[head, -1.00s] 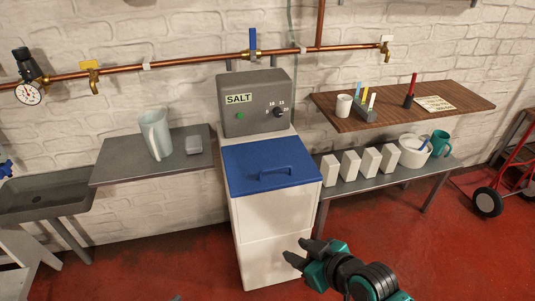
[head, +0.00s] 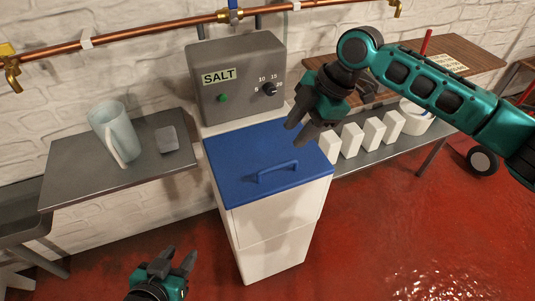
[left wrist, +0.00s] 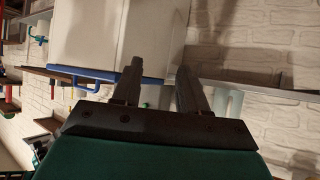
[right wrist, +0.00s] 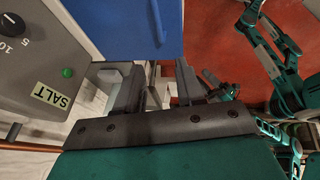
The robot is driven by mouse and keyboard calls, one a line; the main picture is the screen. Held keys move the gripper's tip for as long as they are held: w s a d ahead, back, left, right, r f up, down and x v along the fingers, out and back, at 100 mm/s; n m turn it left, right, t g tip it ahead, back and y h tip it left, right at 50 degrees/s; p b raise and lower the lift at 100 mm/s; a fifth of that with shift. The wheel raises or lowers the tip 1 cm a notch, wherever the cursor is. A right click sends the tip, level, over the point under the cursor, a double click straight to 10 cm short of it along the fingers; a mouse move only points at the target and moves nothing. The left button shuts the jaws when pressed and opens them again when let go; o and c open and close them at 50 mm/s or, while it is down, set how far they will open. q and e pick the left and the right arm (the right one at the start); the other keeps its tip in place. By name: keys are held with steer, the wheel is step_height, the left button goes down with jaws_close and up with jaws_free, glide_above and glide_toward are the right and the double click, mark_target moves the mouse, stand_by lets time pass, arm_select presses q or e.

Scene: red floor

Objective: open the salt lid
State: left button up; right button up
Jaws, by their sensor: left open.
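The white salt bin (head: 268,235) has a flat blue lid (head: 235,165) that lies shut, with a blue handle (head: 277,178) near its front edge. The lid and handle also show in the right wrist view (right wrist: 115,25), and the handle in the left wrist view (left wrist: 85,72). My right gripper (head: 297,134) is open and empty, above the lid's back right part, pointing down and left. My left gripper (head: 182,256) is open and empty, low in front and to the left of the bin. Neither gripper visibly touches the lid.
A grey SALT panel (head: 240,105) with a green button and dial rises behind the lid. A grey shelf (head: 85,180) at left holds a pale pitcher (head: 112,130) and grey block (head: 167,139). White boxes (head: 372,133) stand at right. The red floor in front is clear.

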mark_target(268, 169)
steer(key=b+x, duration=0.1)
steer(key=x, duration=1.1)
steer(key=shift+a+f+b, duration=0.1)
steer(key=shift+f+b, duration=0.15)
steer(key=shift+b, duration=0.15)
steer(key=shift+c, duration=0.4)
jaws_close()
